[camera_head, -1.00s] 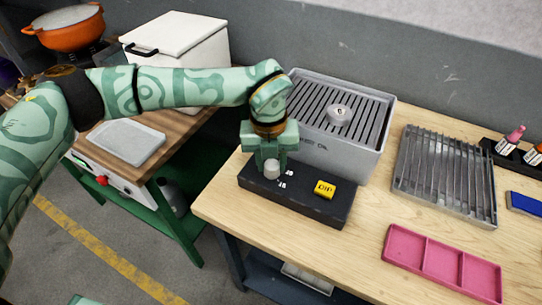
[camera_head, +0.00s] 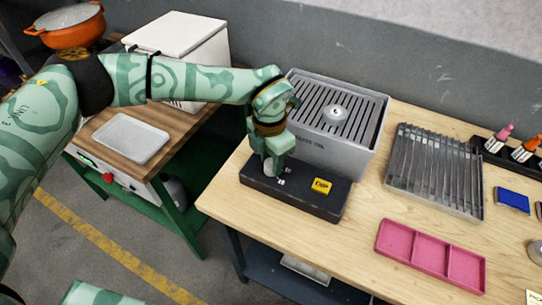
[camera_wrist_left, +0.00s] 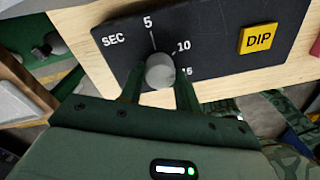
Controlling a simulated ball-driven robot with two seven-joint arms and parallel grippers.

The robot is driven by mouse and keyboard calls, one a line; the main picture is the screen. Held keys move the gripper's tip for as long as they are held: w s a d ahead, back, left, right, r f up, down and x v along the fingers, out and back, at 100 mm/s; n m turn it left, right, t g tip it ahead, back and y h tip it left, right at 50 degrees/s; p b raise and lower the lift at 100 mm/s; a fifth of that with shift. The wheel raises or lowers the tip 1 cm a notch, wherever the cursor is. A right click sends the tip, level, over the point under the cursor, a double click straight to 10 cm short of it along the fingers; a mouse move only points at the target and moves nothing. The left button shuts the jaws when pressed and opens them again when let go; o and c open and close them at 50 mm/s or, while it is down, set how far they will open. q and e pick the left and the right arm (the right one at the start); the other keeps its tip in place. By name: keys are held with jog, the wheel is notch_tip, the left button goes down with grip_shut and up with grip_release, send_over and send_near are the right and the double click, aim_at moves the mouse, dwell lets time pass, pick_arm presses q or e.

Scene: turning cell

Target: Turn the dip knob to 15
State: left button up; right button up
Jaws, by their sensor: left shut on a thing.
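The dip knob (camera_wrist_left: 161,69) is a small round grey knob on a black control panel (camera_wrist_left: 215,40). The panel is marked SEC, with 5, 10 and 15 around the knob. My left gripper (camera_head: 271,163) reaches down over the panel and is shut on the knob, one finger on each side. In the left wrist view a white tick runs from the 5 towards the knob. I cannot make out a pointer on the knob. The 15 is partly covered by a finger. My right gripper is out of view.
A yellow DIP button (camera_head: 321,186) sits on the panel, right of the knob. A grey slatted-top box (camera_head: 345,150) stands right behind. A metal rack (camera_head: 436,170) and a pink tray (camera_head: 430,252) lie further right.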

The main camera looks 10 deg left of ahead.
aim_at(270, 160)
pick_arm(q)
jog(key=shift+r+m, duration=0.15)
jog(key=shift+m, duration=1.25)
jog(key=shift+w, duration=0.1)
jog(key=o, duration=1)
jog(key=r+p, duration=0.1)
jog(key=r, duration=0.7)
jog(key=r+p, duration=0.1)
jog(key=r, duration=0.7)
jog(key=shift+w+a+r, duration=0.1)
jog(key=shift+w+a, duration=0.1)
